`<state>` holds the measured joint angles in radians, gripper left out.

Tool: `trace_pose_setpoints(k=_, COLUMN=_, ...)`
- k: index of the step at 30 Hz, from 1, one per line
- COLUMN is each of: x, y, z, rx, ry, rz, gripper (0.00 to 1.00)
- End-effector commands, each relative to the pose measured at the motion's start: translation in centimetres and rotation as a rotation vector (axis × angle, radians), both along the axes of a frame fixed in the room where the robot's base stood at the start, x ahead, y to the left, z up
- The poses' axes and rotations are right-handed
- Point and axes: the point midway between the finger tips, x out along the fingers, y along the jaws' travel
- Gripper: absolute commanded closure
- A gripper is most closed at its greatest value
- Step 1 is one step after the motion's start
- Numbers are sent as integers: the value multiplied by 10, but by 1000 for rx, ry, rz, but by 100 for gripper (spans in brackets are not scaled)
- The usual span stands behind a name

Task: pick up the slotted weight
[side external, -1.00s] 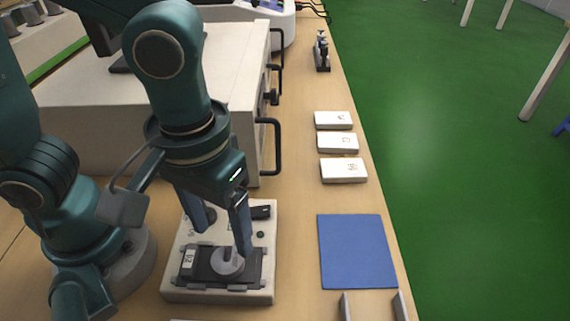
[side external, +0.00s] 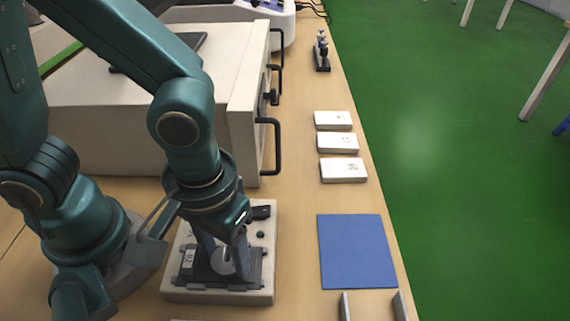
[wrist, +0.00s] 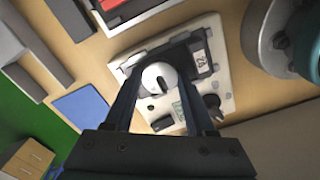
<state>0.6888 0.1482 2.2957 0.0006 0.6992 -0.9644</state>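The slotted weight (side external: 222,261) is a pale grey disc with a slot. It sits in a dark holder (side external: 204,276) on a white base plate (side external: 235,296). In the wrist view the weight (wrist: 158,77) shows between my fingers. My gripper (side external: 226,266) is low over the holder with its fingers apart, one on each side of the weight. The near finger partly hides the weight in the side view. I cannot tell whether the fingers touch it.
A large beige cabinet (side external: 245,110) with black handles stands behind. A blue mat (side external: 357,250) and three white boxes (side external: 343,170) lie to the right, with bare table between.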

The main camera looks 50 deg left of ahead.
Motion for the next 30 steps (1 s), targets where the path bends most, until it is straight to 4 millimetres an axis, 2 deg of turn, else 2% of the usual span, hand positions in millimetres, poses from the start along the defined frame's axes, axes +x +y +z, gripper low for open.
trace_pose_setpoints(k=1, x=0, y=0, z=0, rx=-1, ry=0, rz=0, gripper=83)
trace_pose_setpoints(k=2, x=0, y=0, z=0, rx=-1, ry=0, rz=0, gripper=94)
trace_pose_setpoints(k=3, x=0, y=0, z=0, rx=-1, ry=0, rz=0, gripper=100)
trace_pose_setpoints(k=16, x=1, y=-1, z=7, rx=-3, ry=-3, rz=0, gripper=100)
trace_pose_setpoints(k=20, x=1, y=-1, z=19, rx=-5, ry=-5, rz=0, gripper=100)
trace_pose_setpoints(k=25, x=1, y=-1, z=43, rx=-7, ry=-8, rz=0, gripper=100)
trace_pose_setpoints(k=30, x=10, y=26, z=58, rx=-5, ry=-7, rz=11, gripper=100)
